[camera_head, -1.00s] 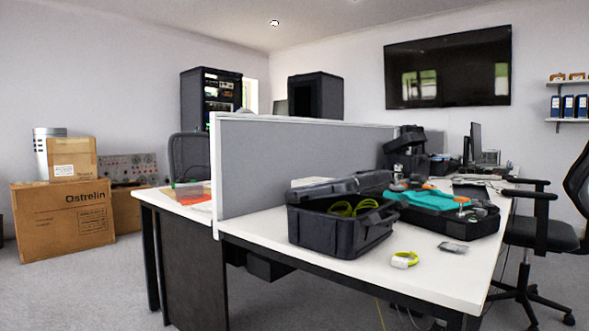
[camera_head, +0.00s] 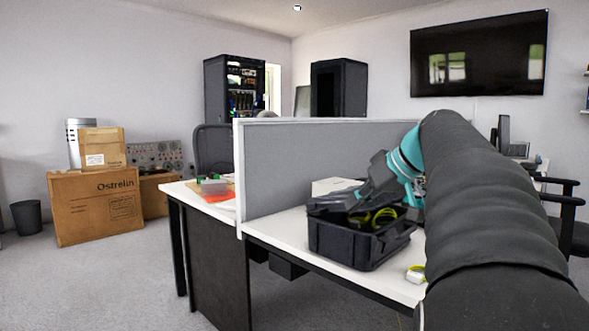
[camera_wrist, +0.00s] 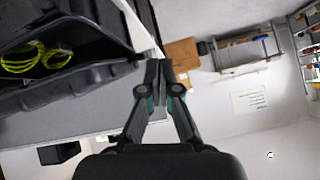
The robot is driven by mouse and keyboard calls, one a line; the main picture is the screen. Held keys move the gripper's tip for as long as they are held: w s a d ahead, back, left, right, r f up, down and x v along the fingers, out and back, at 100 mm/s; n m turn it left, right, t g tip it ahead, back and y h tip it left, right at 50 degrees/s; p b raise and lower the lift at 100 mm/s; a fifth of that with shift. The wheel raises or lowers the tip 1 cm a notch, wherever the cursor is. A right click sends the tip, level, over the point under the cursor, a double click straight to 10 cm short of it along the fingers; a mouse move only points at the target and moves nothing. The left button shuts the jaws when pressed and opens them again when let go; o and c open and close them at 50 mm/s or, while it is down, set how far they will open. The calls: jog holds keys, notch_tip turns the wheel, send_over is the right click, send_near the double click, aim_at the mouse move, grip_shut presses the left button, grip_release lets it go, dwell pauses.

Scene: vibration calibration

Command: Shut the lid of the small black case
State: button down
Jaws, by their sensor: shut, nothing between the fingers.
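The small black case (camera_head: 345,243) stands on the white desk beside the grey partition. It is open, with yellow-green cable (camera_head: 382,217) inside. Its lid (camera_head: 325,203) is raised along the back side. My gripper reaches down over the back of the case from the right, and its dark body overlaps the lid in the head view, so contact cannot be told. In the wrist view my gripper (camera_wrist: 157,72) is shut and empty. The open case (camera_wrist: 95,82) with the cable (camera_wrist: 36,56) lies at the upper left there, beside the fingers.
The grey partition (camera_head: 285,165) rises directly behind the case. My arm hides the right part of the desk. A white box (camera_head: 333,185) sits behind the lid.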

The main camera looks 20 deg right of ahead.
jog(key=s+d+r+n+t+p, duration=0.1)
jog(key=d+r+n, duration=0.1)
jog(key=d+r, duration=0.45)
jog(key=d+r+n+t+p, duration=0.1)
jog(key=d+r+t+p, duration=0.15)
jog(key=d, duration=0.65)
jog(key=w+a+f+b, duration=0.1)
jog(key=w+a+f, duration=0.2)
jog(key=w+f, duration=0.4)
jog(key=shift+f+g+y+b, duration=0.35)
jog(key=shift+f+g+y, duration=0.05)
jog(key=shift+g, duration=0.05)
jog(key=f+b, duration=0.2)
jog(key=s+f+b, duration=0.1)
jog(key=f+b, duration=0.1)
jog(key=s+d+f+b, duration=0.1)
jog(key=f+b, duration=0.1)
jog(key=b, duration=0.1)
jog(key=shift+s+f, duration=0.1)
jog(key=shift+f, duration=0.2)
jog(key=shift+r, duration=0.1)
